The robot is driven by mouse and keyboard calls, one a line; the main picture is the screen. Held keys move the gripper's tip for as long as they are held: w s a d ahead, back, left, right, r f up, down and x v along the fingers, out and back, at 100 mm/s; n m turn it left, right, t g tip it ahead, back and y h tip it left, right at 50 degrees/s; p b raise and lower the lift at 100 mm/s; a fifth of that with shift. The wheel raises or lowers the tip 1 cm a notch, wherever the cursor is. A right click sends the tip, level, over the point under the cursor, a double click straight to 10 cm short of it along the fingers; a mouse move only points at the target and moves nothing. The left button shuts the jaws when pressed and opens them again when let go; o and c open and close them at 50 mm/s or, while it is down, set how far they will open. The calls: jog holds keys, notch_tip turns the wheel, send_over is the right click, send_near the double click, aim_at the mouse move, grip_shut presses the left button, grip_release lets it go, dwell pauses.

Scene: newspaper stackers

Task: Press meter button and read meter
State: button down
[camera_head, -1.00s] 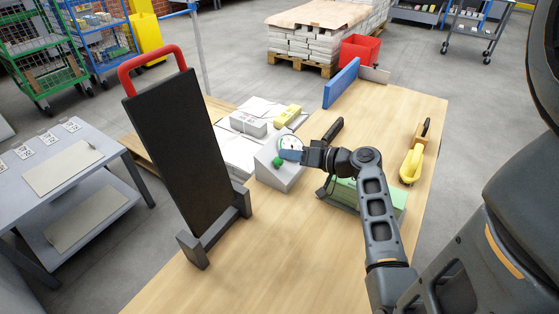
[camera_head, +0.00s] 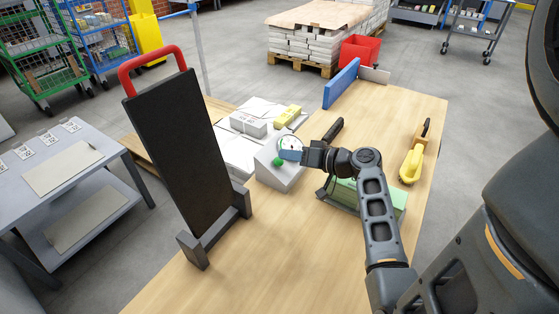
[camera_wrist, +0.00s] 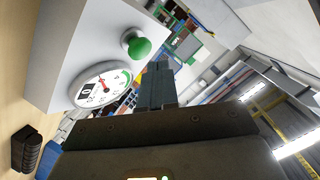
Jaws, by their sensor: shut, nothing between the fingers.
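The meter (camera_head: 277,172) is a light grey box with a sloped front on the wooden table. It has a round white dial (camera_wrist: 101,88) with a red needle and a green button (camera_wrist: 141,47), both clear in the wrist view. The button also shows in the head view (camera_head: 278,161). My gripper (camera_head: 289,155) is at the meter, its fingers in front of part of the dial in the head view. In the wrist view the fingers (camera_wrist: 158,78) are together, empty, beside the dial and below the button. I see no clear contact with the button.
A black panel with a red handle (camera_head: 172,140) stands on the table's left. A green box (camera_head: 375,194) lies under my arm. A yellow tape dispenser (camera_head: 412,163) is at right, a blue board (camera_head: 341,83) at the back. The table's front is clear.

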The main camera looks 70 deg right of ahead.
jog(key=shift+f, duration=0.1)
dwell(0.4)
jog(key=shift+w+f+b, duration=0.2)
jog(key=shift+f+b, duration=0.1)
jog(key=shift+b, duration=0.15)
jog(key=shift+w+d+f+b, duration=0.1)
jog(key=shift+w+f+b, duration=0.15)
jog(key=shift+f+b, duration=0.2)
dwell(0.6)
jog(key=shift+r, duration=0.15)
jog(key=shift+s+r+p, duration=0.45)
jog(key=shift+r+p, duration=0.15)
jog(key=shift+r, duration=0.05)
jog(key=shift+s+a+r+p, duration=0.15)
jog(key=shift+s+r+p, duration=0.25)
jog(key=shift+r+p, duration=0.25)
jog(key=shift+s+a+r+p, duration=0.1)
jog(key=shift+s+r+p, duration=0.3)
jog(key=shift+r, duration=0.4)
jog(key=shift+s+a+r+p, duration=0.15)
jog(key=shift+s+r+p, duration=0.25)
jog(key=shift+r+p, duration=0.25)
jog(key=shift+r, duration=0.1)
